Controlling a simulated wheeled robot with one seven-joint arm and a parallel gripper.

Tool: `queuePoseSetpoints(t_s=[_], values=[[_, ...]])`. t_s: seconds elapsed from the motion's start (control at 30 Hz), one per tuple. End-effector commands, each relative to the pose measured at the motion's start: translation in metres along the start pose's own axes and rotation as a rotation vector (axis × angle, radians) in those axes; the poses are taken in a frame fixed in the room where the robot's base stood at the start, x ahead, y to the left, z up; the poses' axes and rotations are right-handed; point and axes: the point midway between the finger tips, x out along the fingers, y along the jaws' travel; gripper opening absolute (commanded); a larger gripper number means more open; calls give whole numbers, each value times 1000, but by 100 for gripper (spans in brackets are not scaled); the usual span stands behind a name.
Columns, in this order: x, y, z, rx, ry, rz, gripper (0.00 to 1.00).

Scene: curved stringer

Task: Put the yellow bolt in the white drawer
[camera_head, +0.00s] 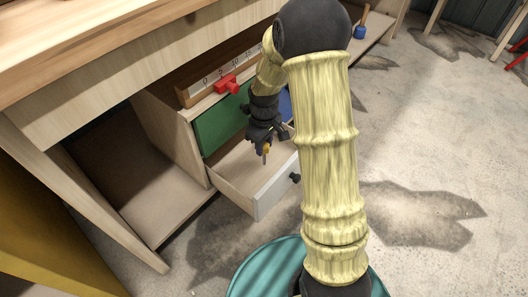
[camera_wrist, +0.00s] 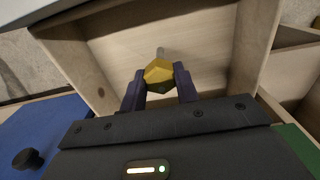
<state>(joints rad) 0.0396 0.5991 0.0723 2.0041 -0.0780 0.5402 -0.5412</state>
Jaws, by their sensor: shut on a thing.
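The yellow bolt (camera_wrist: 158,72) is held between the two fingers of my gripper (camera_wrist: 160,84), its shank pointing away from the palm. In the head view the bolt (camera_head: 266,149) shows as a small yellow piece under my gripper (camera_head: 265,142), over the open white drawer (camera_head: 278,192). The drawer is pulled out and its visible floor looks empty. In the wrist view the drawer's wooden inside (camera_wrist: 205,45) lies beyond the bolt. I cannot tell exactly how high the bolt is above the drawer floor.
A green drawer front (camera_head: 220,125) and a blue one (camera_head: 285,103) sit above the open drawer. A ruler board with a red slider (camera_head: 227,85) lies on top of the cabinet. The bench top (camera_head: 110,50) overhangs at the left. Open floor lies to the right.

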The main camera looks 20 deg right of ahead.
Motion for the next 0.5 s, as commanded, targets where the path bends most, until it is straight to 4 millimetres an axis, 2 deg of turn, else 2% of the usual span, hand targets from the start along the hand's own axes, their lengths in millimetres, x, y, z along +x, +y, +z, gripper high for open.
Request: queuePoseSetpoints(t_s=[0.03,0.2,0.5], values=[[15,0,0,0,-1,-1,3],[34,0,0,0,-1,0,3],[33,0,0,0,0,0,3]])
